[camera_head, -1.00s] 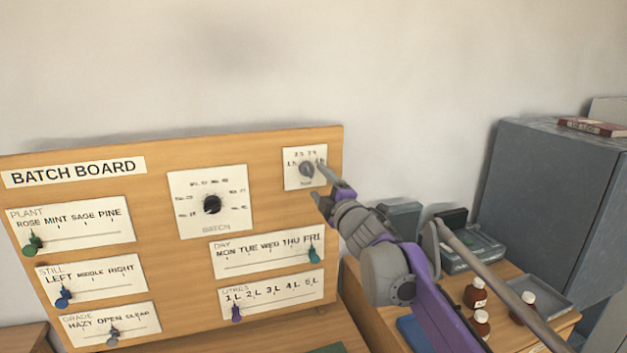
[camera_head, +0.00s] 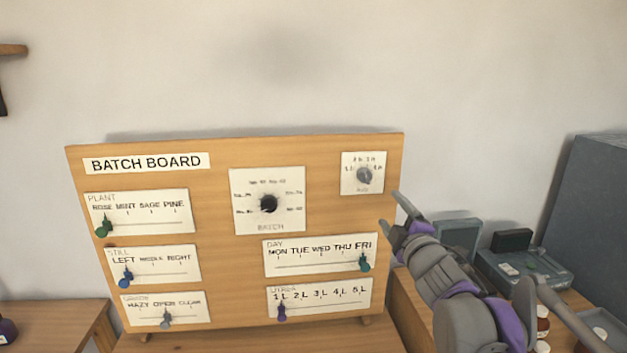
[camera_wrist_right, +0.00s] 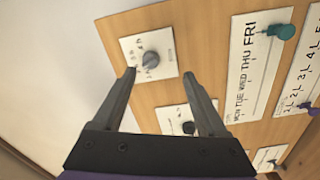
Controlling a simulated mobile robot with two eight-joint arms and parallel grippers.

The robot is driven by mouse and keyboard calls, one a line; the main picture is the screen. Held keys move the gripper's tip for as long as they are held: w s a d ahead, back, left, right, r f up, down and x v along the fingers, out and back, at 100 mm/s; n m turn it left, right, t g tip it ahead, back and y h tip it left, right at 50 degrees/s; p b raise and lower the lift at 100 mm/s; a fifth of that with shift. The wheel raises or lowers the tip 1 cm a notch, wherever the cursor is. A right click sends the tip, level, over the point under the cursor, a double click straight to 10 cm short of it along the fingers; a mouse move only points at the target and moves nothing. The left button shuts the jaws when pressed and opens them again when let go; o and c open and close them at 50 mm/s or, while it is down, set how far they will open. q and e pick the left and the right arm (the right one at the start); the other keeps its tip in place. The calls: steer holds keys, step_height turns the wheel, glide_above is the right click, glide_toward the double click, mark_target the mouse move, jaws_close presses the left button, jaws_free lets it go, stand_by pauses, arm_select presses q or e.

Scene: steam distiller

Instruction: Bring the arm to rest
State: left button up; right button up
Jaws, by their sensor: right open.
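My right gripper (camera_head: 390,212) is open and empty, just right of the wooden batch board (camera_head: 220,240). In the right wrist view its two fingers (camera_wrist_right: 160,95) point at the board and stand apart from it. The small grey knob (camera_head: 364,175) on the top right plate lies above and left of the gripper in the head view. The same grey knob shows in the right wrist view (camera_wrist_right: 151,59), beyond the fingertips and untouched. My left gripper is in neither view.
The board carries a black batch dial (camera_head: 268,204) and several sliders, such as the teal day slider (camera_head: 365,262). A grey box-like tray (camera_head: 525,267) and a tall grey cabinet (camera_head: 600,210) stand at right. Brown bottles are partly behind my arm. The wall above is clear.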

steer(key=s+a+f+m+g, duration=0.2)
steer(key=s+f+m+g, duration=0.4)
steer(key=s+f, duration=1.1)
steer(key=s+a+f+m+g+p, duration=0.1)
steer(key=s+a+f+m+g, duration=0.2)
steer(key=s+f, duration=1.4)
steer(key=m+g, duration=0.3)
steer(key=m, duration=0.3)
steer(key=shift+s+f+g+h, duration=0.15)
steer(key=shift+g+h, duration=0.15)
steer(key=shift+g, duration=0.1)
